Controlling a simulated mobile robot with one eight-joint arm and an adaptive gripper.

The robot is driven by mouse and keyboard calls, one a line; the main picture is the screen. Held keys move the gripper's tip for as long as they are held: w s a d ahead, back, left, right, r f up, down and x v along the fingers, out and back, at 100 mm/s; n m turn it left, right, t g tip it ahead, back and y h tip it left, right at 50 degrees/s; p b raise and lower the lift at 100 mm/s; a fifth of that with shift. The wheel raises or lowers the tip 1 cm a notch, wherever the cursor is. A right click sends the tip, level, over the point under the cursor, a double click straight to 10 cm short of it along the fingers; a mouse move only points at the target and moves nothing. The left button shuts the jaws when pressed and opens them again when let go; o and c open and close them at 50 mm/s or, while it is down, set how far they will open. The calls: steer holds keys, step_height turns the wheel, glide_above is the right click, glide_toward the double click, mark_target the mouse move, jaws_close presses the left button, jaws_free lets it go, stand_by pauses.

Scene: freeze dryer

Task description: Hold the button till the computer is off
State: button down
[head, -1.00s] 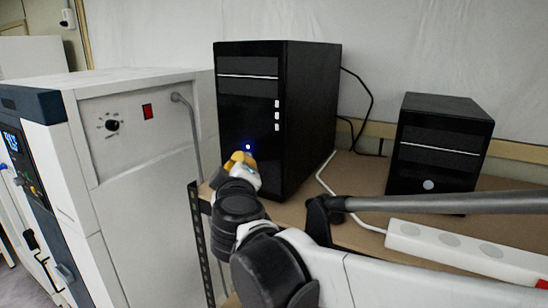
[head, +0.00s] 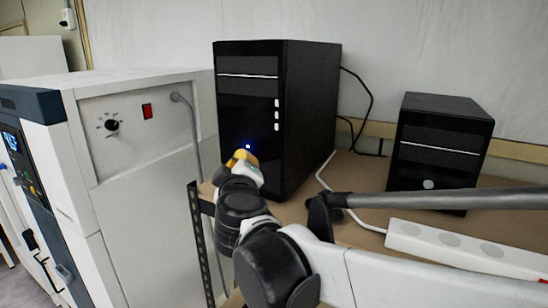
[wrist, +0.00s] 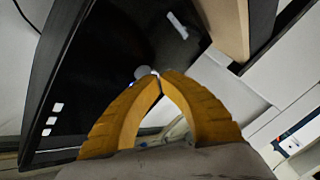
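The tall black computer tower (head: 248,105) stands upright on the brown shelf, with a small blue light (head: 248,147) lit low on its front. The tower also fills the left of the wrist view (wrist: 95,75). There a round grey button (wrist: 142,72) shows on its front, right at the fingertips. My gripper (head: 240,156) is at the lower front of the tower, just below the blue light. Its yellow fingers meet at the tips in the wrist view (wrist: 160,76), with nothing between them. I cannot tell whether the tips touch or press the button.
A smaller black computer (head: 440,145) stands at the right on the shelf (head: 350,175). A white power strip (head: 460,248) lies in front of it. A white machine with a knob (head: 140,150) stands close on the left. Cables run behind the tower.

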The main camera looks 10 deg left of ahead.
steer(key=shift+w+d, duration=0.2)
steer(key=shift+w, duration=0.15)
stand_by(2.5)
steer(key=shift+s+a, duration=0.1)
stand_by(0.4)
steer(key=shift+s+a, duration=0.2)
steer(key=shift+s, duration=0.45)
steer(key=s, duration=0.1)
steer(key=s+a, duration=0.1)
steer(key=s, duration=0.1)
steer(key=s+a, duration=0.1)
steer(key=shift+s, duration=0.3)
steer(key=shift+f, duration=0.1)
